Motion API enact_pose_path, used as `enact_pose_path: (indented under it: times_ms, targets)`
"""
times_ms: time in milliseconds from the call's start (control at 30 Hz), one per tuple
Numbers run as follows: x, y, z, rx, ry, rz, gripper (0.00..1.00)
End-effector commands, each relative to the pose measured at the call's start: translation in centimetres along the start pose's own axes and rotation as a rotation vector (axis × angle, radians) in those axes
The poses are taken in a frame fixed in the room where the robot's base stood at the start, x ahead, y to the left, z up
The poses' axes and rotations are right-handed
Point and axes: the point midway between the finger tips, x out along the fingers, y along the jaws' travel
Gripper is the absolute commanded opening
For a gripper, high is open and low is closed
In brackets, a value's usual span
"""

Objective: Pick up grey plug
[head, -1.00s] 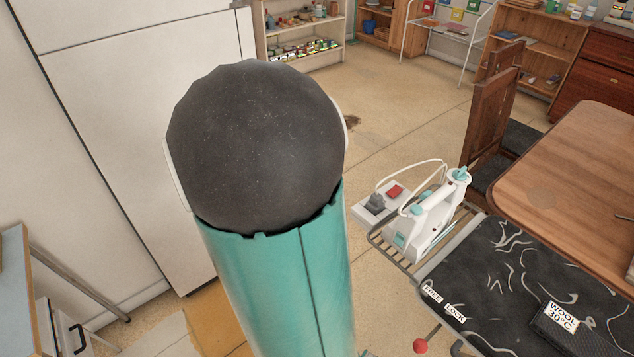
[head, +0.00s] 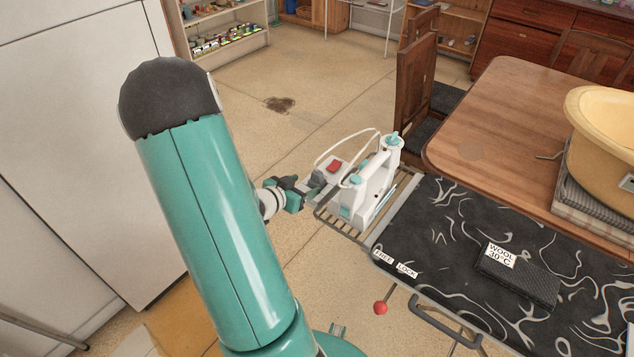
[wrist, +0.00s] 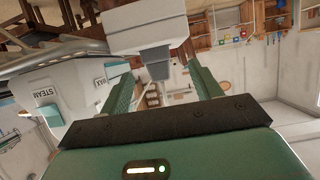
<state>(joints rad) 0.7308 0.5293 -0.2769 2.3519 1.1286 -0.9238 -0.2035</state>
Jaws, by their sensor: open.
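The grey plug (wrist: 155,62) sits in a white socket box (wrist: 146,27) in the wrist view. In the head view the plug (head: 317,179) is small and partly covered by my gripper (head: 303,187). The white box (head: 341,161) there has a red switch and stands beside the iron on the rack. My gripper (wrist: 156,66) is open, with one green finger on each side of the plug. I see space between the plug and the fingers, but cannot tell exactly how far forward the tips reach.
A white and teal steam iron (head: 372,190) stands close by on the wire rack (head: 340,222), its white cord looping above. The dark patterned ironing board (head: 445,235) extends right. A wooden table (head: 510,120) and chairs stand behind. A white cabinet (head: 80,110) is at left.

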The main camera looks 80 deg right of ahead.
Motion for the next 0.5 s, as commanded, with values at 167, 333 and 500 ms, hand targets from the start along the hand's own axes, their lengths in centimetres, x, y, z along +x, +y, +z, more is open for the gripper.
enact_pose_path:
  times_ms: [167,333,500]
  targets:
    - [1.9,0.4,-0.2,0.002,0.0,0.004,0.64]
    - [4.3,0.5,-0.3,0.001,-0.001,0.002,0.64]
    - [5.2,0.4,-0.3,0.001,-0.001,-0.001,0.64]
